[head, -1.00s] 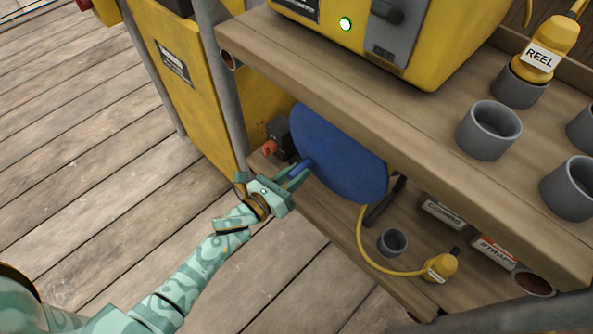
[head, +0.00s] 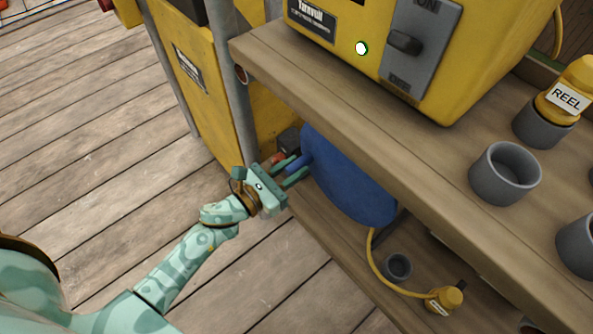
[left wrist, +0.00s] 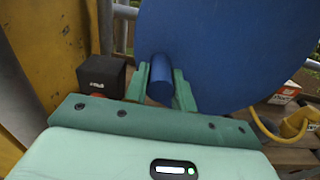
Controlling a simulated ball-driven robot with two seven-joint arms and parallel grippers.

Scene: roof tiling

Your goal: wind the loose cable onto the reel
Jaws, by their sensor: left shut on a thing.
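The blue reel (head: 345,181) stands on the lower shelf under the bench top. Its round side fills much of the left wrist view (left wrist: 225,45). A short blue crank handle (left wrist: 160,78) sticks out from the reel's face. My left gripper (head: 296,170) is shut on this handle, with one green finger on each side of it. The yellow cable (head: 378,262) hangs from under the reel and curves along the lower shelf to a yellow plug (head: 444,299). The wound part of the cable is hidden behind the reel's face. My right gripper is not in view.
A yellow machine (head: 450,85) with a switch and a lit lamp stands on the upper shelf (head: 400,130). A small black box (left wrist: 102,76) sits close left of the handle. The floor (head: 90,130) at left is clear.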

